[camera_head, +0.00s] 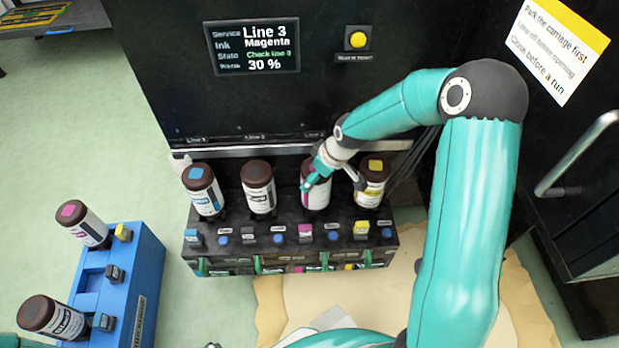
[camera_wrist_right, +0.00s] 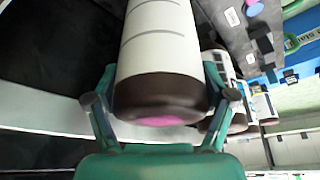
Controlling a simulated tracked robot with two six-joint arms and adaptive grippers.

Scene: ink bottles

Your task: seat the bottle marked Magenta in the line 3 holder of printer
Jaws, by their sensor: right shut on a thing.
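The bottle in my right gripper (camera_head: 322,176) is brown-capped with a white label (camera_head: 316,198). It stands upright in the third position of the printer's dark holder row (camera_head: 290,262), behind the magenta tag (camera_head: 305,231). In the right wrist view the same bottle (camera_wrist_right: 160,60) shows a magenta mark on its cap. My right gripper (camera_wrist_right: 162,110) is shut on it, one finger on each side. The bottle's base is hidden in the head view, so I cannot tell if it is fully down. My left gripper is not in view.
Bottles with blue (camera_head: 204,192), dark (camera_head: 259,188) and yellow (camera_head: 371,186) marks stand in the neighbouring holders. The printer screen (camera_head: 252,47) reads Line 3, Magenta, Check line 3. A blue rack (camera_head: 145,275) at left holds a magenta-marked bottle (camera_head: 83,224) and a dark-capped one (camera_head: 53,317).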

